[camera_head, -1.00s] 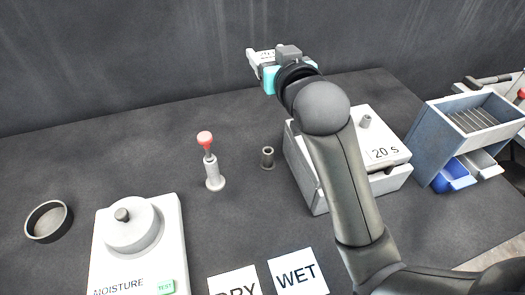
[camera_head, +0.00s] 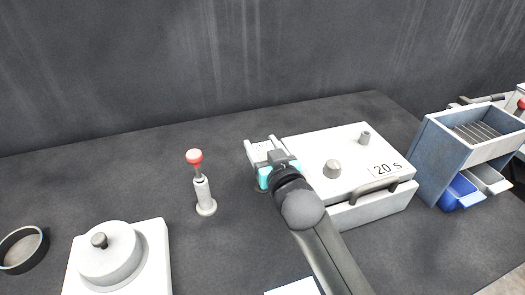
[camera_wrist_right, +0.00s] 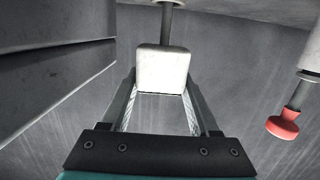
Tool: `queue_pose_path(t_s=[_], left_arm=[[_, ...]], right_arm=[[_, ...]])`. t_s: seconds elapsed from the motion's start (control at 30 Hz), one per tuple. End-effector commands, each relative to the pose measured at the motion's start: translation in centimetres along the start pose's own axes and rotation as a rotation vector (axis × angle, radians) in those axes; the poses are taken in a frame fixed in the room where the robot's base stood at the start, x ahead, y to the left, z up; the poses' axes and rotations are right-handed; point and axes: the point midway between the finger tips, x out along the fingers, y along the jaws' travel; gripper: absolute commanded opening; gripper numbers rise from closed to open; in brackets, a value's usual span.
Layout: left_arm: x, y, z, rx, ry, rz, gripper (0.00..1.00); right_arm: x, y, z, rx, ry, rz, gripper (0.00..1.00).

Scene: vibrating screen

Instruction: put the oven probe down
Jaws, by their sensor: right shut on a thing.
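My right gripper (camera_head: 260,147) is just left of the white oven box (camera_head: 340,165), low over the table. In the right wrist view its fingers (camera_wrist_right: 165,95) are shut on the oven probe's pale block-shaped handle (camera_wrist_right: 162,68). I cannot tell how deep the stem sits there. In the head view the gripper hides most of the probe and the small grey holder below. My left gripper is not in view.
A red-topped plunger (camera_head: 195,157) stands in a white holder (camera_head: 204,195) to the left; it also shows in the wrist view (camera_wrist_right: 284,124). The moisture device (camera_head: 150,255) and a dark dish (camera_head: 22,250) are front left. A blue-grey rack (camera_head: 440,150) stands right.

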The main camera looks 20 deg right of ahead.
Motion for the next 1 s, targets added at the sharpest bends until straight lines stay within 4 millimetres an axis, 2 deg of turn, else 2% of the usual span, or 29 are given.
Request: queue_pose_path(t_s=[0.03,0.33,0.8,0.83,1.0], left_arm=[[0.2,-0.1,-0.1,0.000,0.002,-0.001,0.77],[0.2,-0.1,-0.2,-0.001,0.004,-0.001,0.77],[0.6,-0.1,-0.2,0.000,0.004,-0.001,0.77],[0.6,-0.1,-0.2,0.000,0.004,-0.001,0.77],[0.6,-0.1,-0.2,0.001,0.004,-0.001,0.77]], right_arm=[[0.1,0.0,0.5,0.001,0.001,0.000,0.07],[0.1,0.0,0.5,0.000,0.002,0.000,0.07],[0.2,0.0,1.6,-0.001,0.002,0.000,0.07],[0.2,0.0,1.6,-0.001,0.001,0.000,0.63],[0.2,0.0,1.6,0.000,0.001,0.000,0.82]])
